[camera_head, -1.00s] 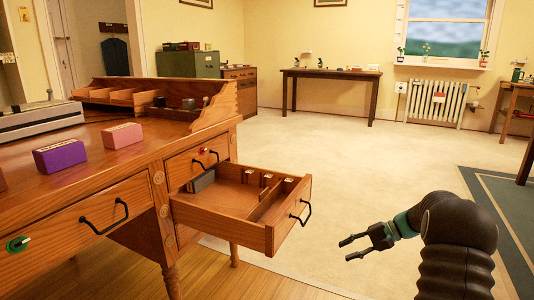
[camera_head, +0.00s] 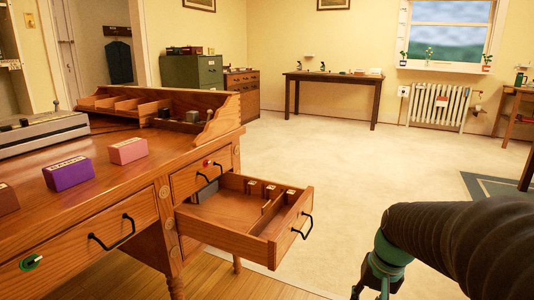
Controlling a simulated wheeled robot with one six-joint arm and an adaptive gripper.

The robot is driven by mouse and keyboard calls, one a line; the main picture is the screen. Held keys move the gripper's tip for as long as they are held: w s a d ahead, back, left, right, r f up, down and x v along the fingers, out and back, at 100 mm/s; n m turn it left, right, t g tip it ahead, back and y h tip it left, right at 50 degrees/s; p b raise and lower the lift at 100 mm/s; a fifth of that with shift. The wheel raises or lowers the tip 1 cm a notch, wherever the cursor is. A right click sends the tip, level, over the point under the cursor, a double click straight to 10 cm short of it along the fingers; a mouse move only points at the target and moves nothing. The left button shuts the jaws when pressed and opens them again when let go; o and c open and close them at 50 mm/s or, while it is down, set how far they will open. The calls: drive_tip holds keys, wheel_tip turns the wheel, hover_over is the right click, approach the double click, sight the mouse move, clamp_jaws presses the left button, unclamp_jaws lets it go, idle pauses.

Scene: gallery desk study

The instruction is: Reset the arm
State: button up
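My gripper (camera_head: 370,292) is at the bottom of the head view, right of the open drawer, pointing down. Its fingertips are partly cut off by the lower frame edge, so its opening is hard to judge. I see nothing held in the part that shows. My dark ribbed arm reaches in from the right edge, with a green band near the wrist. The gripper is apart from the desk (camera_head: 150,190) and from its open drawer (camera_head: 230,241).
The drawer sticks out from the desk, with small items in its compartments. A purple box (camera_head: 69,174) and a pink box (camera_head: 128,151) stand on the desktop. A side table (camera_head: 335,77) and a radiator (camera_head: 436,105) line the far wall. The carpet between is clear.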

drive_tip(key=s+a+r+n+t+h+p, duration=0.1)
drive_tip(key=s+a+r+n+t+p, duration=0.2)
drive_tip(key=s+r, duration=0.8)
drive_tip(key=shift+s+a+r+n+t+p, duration=0.35)
drive_tip(key=shift+s+a+t+p, duration=0.3)
drive_tip(key=shift+a, duration=0.5)
